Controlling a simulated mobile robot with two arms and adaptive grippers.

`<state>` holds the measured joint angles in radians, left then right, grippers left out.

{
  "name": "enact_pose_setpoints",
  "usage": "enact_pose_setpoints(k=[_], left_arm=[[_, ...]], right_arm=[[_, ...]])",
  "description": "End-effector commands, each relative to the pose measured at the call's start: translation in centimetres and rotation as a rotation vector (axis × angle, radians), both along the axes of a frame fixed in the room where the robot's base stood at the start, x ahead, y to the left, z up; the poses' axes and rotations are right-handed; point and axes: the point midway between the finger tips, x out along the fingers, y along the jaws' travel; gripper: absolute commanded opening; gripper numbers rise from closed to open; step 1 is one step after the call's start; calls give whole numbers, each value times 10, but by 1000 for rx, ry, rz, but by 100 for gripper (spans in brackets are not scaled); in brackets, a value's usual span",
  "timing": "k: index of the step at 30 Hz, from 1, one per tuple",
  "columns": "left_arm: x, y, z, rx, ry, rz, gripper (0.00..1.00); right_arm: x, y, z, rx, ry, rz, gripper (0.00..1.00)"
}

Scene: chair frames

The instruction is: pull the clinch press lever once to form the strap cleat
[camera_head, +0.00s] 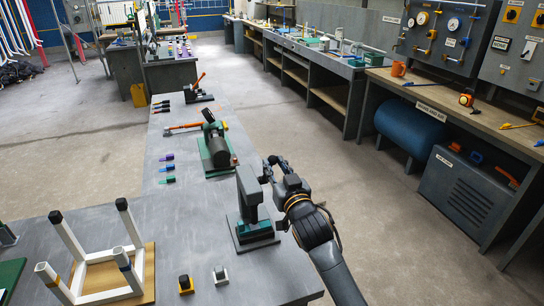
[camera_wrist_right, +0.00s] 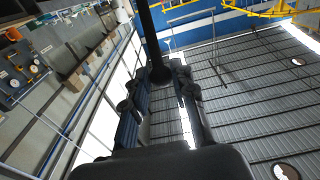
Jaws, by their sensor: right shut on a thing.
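The clinch press (camera_head: 249,198), a grey upright body on a flat base with green parts, stands near the right edge of the grey bench. My right gripper (camera_head: 272,168) is at the upper right of the press. In the right wrist view a dark lever (camera_wrist_right: 149,35) with a rounded end runs down between the fingertips of my right gripper (camera_wrist_right: 160,78), which is shut on it. In the head view the hand hides most of the lever. The strap cleat cannot be made out in the press. My left gripper is not in view.
An upturned chair frame (camera_head: 68,240) with white legs rests on a wooden board at the lower left.

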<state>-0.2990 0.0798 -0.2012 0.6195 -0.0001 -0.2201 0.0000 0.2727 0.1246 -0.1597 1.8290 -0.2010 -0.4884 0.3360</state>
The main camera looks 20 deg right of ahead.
Motion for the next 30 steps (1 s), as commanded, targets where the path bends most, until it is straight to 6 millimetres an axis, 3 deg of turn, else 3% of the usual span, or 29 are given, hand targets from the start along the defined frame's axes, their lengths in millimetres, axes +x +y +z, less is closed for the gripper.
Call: enact_pose_setpoints(k=[6,17,30], left_arm=[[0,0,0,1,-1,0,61],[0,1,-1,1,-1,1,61],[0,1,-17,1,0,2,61]], right_arm=[[-17,0,-12,1,5,0,6],[-19,0,-14,1,3,0,6],[-49,-1,-52,0,5,-1,6]])
